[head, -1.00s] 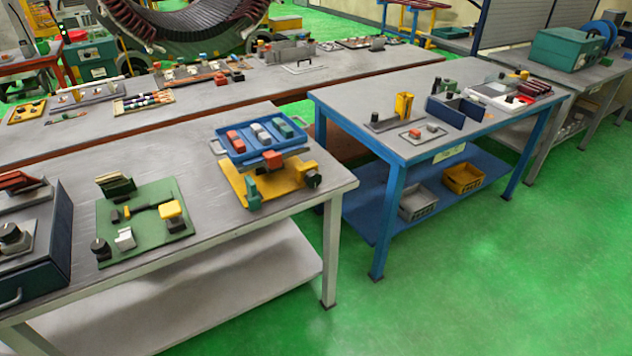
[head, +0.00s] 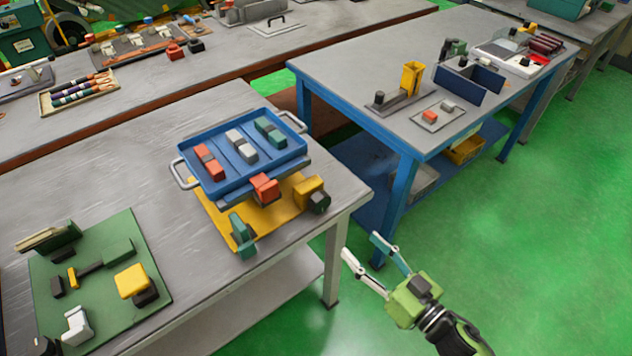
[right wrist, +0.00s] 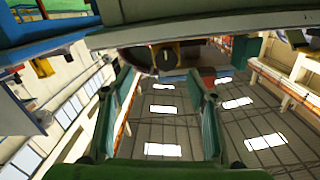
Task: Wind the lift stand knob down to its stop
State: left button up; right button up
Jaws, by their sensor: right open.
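The lift stand has a yellow base (head: 258,212) on the grey table in the head view. A blue tray (head: 199,178) sits on top of it. The stand's dark knob (head: 319,202) sticks out from a yellow block at its right side, by the table's front corner. A dark round knob (right wrist: 165,57) also shows at the top middle of the right wrist view. My right gripper (head: 360,245) is open and empty, below and right of the knob, apart from it. Its green fingers (right wrist: 160,75) stand wide apart in the wrist view. My left gripper is not in view.
The tray holds red, white and green blocks. A green board (head: 98,283) with several parts lies at the table's left. A blue-legged table (head: 340,80) stands at right, with a gap of open floor (head: 520,270) in front of it.

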aim_at(323, 206)
jog(key=shift+y, duration=0.4)
jog(key=x, duration=0.4)
jog(key=r+p+x, duration=0.1)
jog(key=x, duration=0.3)
jog(key=r+p+x, duration=0.1)
jog(key=x, duration=0.3)
jog(key=shift+a, duration=0.4)
jog(key=shift+w+a, duration=0.35)
jog(key=shift+w, duration=0.1)
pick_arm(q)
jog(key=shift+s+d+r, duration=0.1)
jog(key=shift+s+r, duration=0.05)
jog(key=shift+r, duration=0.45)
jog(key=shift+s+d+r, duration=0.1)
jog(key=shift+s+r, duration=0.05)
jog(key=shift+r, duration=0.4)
pick_arm(e)
jog(key=shift+w, duration=0.1)
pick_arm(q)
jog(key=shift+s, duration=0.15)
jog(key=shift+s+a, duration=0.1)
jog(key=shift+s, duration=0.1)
pick_arm(e)
jog(key=c, duration=1.1)
